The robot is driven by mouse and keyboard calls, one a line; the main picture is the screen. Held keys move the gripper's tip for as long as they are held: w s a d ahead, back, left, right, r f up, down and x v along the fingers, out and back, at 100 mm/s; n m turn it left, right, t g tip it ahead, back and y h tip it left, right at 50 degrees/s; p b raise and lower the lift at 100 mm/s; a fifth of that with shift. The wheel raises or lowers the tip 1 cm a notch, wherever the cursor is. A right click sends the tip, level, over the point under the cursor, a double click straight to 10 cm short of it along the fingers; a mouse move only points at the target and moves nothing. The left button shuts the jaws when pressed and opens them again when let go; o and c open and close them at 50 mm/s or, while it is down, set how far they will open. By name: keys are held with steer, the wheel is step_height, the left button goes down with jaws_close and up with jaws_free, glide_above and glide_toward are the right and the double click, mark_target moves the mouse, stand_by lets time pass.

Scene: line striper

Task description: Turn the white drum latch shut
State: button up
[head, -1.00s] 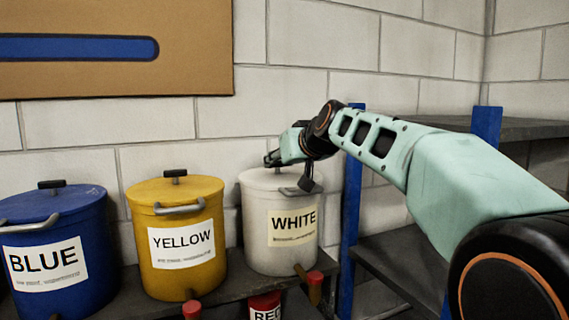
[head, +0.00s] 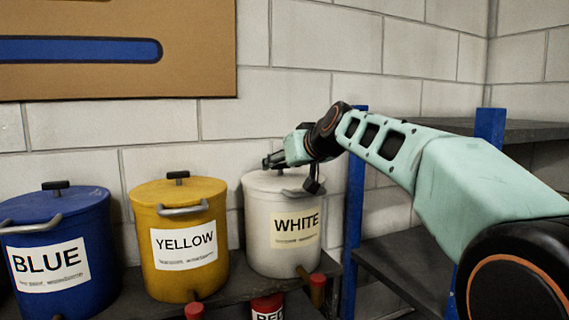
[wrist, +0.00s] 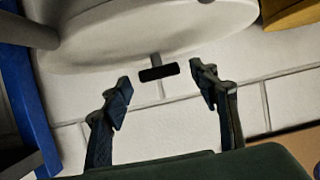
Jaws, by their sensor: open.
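The white drum (head: 285,235) stands on the shelf, with a grey handle on its front and a label reading WHITE. My gripper (head: 272,163) is just above its lid in the head view and hides the latch there. In the wrist view the drum (wrist: 150,35) appears at the top. Its latch, a black bar on a thin grey stem (wrist: 158,72), shows ahead of the gap between my open fingers (wrist: 160,88). The bar lies crosswise, slightly tilted, with clear space to each finger.
A yellow drum (head: 180,270) and a blue drum (head: 50,285) stand to the left, each with a black latch on top. The block wall (head: 300,100) is close behind. A blue rack post (head: 354,200) stands right of the white drum.

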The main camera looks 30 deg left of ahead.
steer(key=shift+d, duration=0.1)
steer(key=v, duration=1.1)
steer(key=shift+s+d+r, duration=0.25)
